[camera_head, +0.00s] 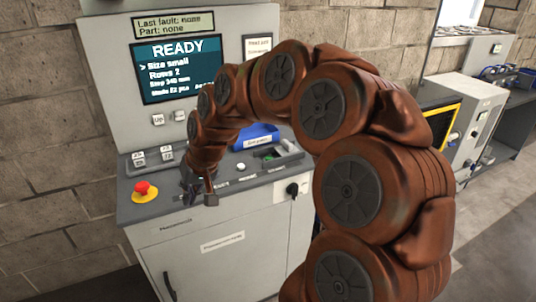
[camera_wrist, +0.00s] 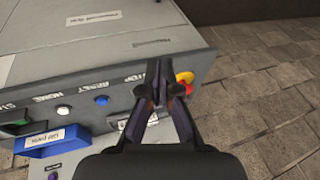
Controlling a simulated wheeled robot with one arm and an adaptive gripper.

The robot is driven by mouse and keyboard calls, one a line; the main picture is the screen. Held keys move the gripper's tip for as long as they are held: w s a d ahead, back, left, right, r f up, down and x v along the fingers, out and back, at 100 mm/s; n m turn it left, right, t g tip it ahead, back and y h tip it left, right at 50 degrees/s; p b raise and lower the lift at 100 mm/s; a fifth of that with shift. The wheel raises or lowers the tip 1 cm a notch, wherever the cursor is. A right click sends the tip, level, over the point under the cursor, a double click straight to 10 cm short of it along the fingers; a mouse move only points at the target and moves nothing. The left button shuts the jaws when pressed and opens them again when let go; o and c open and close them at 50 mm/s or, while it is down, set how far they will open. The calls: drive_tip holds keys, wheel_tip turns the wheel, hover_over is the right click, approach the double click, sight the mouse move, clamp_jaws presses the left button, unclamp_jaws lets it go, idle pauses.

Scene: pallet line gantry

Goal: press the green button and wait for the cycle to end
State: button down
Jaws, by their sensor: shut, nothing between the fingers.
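The green button (camera_head: 268,158) is on the sloped panel of the grey control console, right of a white button. In the wrist view, green (camera_wrist: 22,122) shows at the far left, beside a label starting "ST". The console screen (camera_head: 180,68) reads "READY", "Size small", "Rows 2". My gripper (camera_head: 201,190) is shut and empty at the panel's front, left of the white and green buttons. In the wrist view, my gripper (camera_wrist: 160,80) is over the STOP label area and hides the button there.
A red emergency stop (camera_head: 144,190) on a yellow base is left of my gripper; it is close behind the fingers in the wrist view (camera_wrist: 185,78). A white button (camera_wrist: 63,110), a blue button (camera_wrist: 101,99) and a blue tray (camera_wrist: 52,142) are nearby. Floor on the right is clear.

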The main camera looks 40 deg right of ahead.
drive_tip(key=w+d+r+m+t+h+p, duration=0.1)
drive_tip(key=w+d+m+t, duration=0.15)
drive_tip(key=w+d, duration=0.7)
drive_tip(key=w+d+r+m+t+h+p, duration=0.15)
drive_tip(key=d+m, duration=0.25)
drive_tip(key=d, duration=1.2)
drive_tip(key=s+d+f+m+h+p, duration=0.1)
drive_tip(key=d+f+m+h, duration=0.1)
drive_tip(key=d, duration=0.9)
drive_tip(key=shift+d+t, duration=0.35)
drive_tip(key=shift+t, duration=0.05)
drive_tip(key=shift+f, duration=0.15)
drive_tip(key=b, duration=0.2)
hover_over(269, 158)
drive_tip(key=f, duration=0.7)
drive_tip(key=shift+d, duration=0.2)
drive_tip(key=shift+f+b, duration=0.4)
drive_tip(key=shift+f, duration=0.35)
drive_tip(key=shift+s+f+b, duration=0.1)
drive_tip(key=shift+f+b, duration=0.15)
drive_tip(key=shift+b, duration=0.05)
drive_tip(key=shift+f+b, duration=0.2)
drive_tip(key=shift+b, duration=0.1)
